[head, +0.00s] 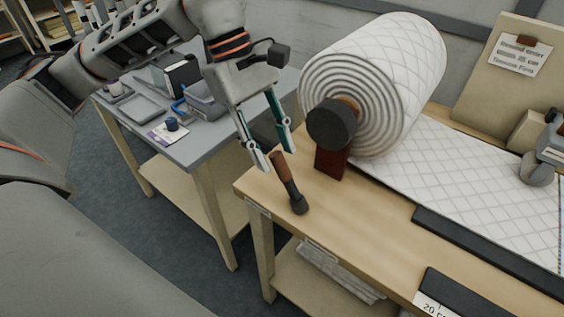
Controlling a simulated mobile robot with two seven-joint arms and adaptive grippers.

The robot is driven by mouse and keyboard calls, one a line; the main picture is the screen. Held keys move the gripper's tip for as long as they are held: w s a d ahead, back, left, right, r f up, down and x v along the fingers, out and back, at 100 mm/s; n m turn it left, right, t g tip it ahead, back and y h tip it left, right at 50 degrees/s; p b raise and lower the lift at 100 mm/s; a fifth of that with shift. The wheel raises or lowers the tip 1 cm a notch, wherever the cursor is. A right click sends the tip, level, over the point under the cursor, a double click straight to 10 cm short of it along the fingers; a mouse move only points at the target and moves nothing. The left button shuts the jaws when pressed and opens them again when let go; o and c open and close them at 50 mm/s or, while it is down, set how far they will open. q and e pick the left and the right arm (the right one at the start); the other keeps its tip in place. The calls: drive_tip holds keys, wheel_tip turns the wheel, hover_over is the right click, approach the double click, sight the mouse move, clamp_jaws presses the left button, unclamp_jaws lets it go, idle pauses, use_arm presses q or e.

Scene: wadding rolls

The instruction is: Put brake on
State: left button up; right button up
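A large roll of white quilted wadding (376,72) sits at the back of the wooden table, with a dark round hub cap (332,124) at its near end and a reddish-brown support (331,163) below. In front of it is a short lever (286,181) with a brown grip and a dark rounded end at the tabletop; it looks like the brake. It leans with its brown end up and to the left. My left gripper (276,160) is open, its fingertips on either side of the brown end; contact cannot be told. My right gripper is out of view.
Wadding runs off the roll across the wooden table (372,215) to the right, beside a dark strip (480,248). A grey device (545,155) stands at the right edge. A grey side table (205,150) with boxes and a tray is at left, across a gap.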

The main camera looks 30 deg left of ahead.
sight(288, 181)
use_arm(q)
drive_tip(key=x, duration=0.2)
drive_tip(key=shift+d+f, duration=0.1)
drive_tip(key=shift+f, duration=0.25)
drive_tip(key=shift+d+f, duration=0.25)
drive_tip(key=shift+f, duration=0.3)
clamp_jaws()
